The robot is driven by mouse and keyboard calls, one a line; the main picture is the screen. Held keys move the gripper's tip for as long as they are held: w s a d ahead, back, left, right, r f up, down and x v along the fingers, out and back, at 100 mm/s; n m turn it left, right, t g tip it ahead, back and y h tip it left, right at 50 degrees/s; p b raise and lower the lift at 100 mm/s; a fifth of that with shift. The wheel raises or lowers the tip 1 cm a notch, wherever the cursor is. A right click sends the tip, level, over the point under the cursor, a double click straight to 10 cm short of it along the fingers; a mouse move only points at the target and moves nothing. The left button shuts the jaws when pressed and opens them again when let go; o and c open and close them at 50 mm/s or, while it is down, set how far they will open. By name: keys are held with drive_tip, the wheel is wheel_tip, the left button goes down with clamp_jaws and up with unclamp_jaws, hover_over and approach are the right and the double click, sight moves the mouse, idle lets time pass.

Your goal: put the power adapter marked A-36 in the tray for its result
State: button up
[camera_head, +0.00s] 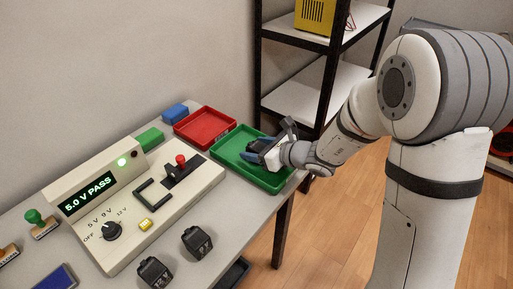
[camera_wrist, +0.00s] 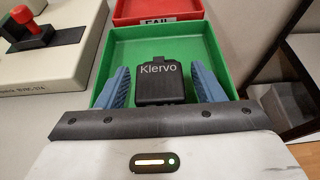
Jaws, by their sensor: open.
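A black power adapter (camera_wrist: 160,88) with "Klervo" on it lies in the green tray (camera_wrist: 112,52); no A-36 mark is readable on it. In the wrist view my gripper (camera_wrist: 160,70) is open, with one blue finger on each side of the adapter. I cannot tell whether either finger touches it. In the head view my gripper (camera_head: 258,151) reaches into the green tray (camera_head: 274,184) and partly hides the adapter. The tester (camera_head: 135,200) shows "5.0 V PASS" on its display (camera_head: 87,194), with a green lamp lit.
A red tray (camera_head: 205,127) marked FAIL in the wrist view stands behind the green tray. Two more black adapters, one (camera_head: 154,271) and another (camera_head: 196,242), stand at the table's front. A green-handled stamp (camera_head: 38,222) is at left. A black shelf stands beyond the table.

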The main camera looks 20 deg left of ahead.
drive_tip(key=p+v, duration=0.1)
drive_tip(key=v, duration=1.1)
drive_tip(key=shift+r, duration=0.2)
drive_tip(key=shift+s+r+n+g, duration=0.1)
drive_tip(key=shift+s+n+g, duration=0.2)
drive_tip(key=shift+n, duration=0.2)
drive_tip(key=s+d+n+g+h, duration=0.4)
drive_tip(key=s+d+n+h, duration=0.4)
drive_tip(key=s+d+n, duration=0.65)
drive_tip(key=d+r+n+t+h, duration=0.1)
drive_tip(key=d+r+n+h, duration=0.1)
drive_tip(key=d+n+h, duration=0.2)
drive_tip(key=d+n, duration=0.2)
drive_tip(key=n, duration=0.1)
drive_tip(key=shift+r+h, duration=0.3)
drive_tip(key=shift+r, duration=0.1)
drive_tip(key=shift+w+a, duration=0.1)
